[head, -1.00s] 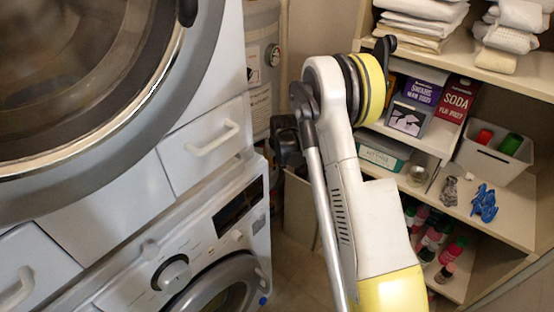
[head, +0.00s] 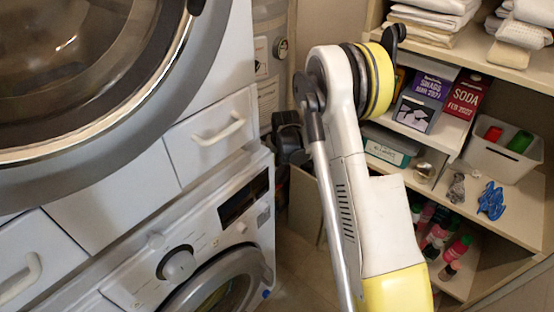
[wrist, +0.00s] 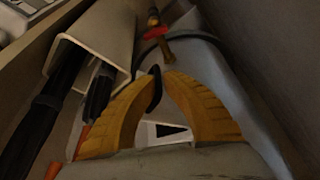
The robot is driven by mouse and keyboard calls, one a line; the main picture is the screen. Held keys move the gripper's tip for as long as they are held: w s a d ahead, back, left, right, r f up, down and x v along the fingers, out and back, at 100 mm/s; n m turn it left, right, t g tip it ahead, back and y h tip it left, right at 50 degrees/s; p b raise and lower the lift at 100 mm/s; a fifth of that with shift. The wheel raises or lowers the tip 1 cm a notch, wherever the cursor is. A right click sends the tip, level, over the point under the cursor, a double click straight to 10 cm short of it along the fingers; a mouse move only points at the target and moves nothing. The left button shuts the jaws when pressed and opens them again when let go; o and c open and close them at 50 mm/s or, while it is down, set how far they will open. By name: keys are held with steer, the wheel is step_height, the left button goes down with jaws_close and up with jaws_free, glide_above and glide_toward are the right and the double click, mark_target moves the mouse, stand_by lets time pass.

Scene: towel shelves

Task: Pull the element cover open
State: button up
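A grey water tank (head: 265,15) stands behind the stacked washers in the head view. It has pale labels (head: 261,55) and a small round fitting (head: 281,47). I cannot clearly make out the element cover. My gripper's dark body is low beside the tank in the head view, partly behind my arm. In the wrist view the yellow-brown fingers of my gripper (wrist: 160,77) lean together with a narrow gap at the tips. A small dark piece (wrist: 155,92) shows between them; whether it is gripped is unclear. A black-and-white label (wrist: 168,131) shows behind the fingers.
Stacked washers (head: 218,215) fill the left, with a drawer (head: 212,145) close to the tank. Shelves (head: 520,215) with towels, boxes and bottles stand right. In the wrist view, a red-handled valve (wrist: 157,32) and a pale open holder (wrist: 108,35) with dark items lie near the fingers.

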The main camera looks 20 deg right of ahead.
steer(key=o, duration=0.3)
steer(key=shift+w+a, duration=0.1)
steer(key=shift+a, duration=0.05)
steer(key=shift+r, duration=0.15)
steer(key=v, duration=1.1)
steer(key=shift+s+r, duration=0.2)
steer(key=shift+r, duration=0.15)
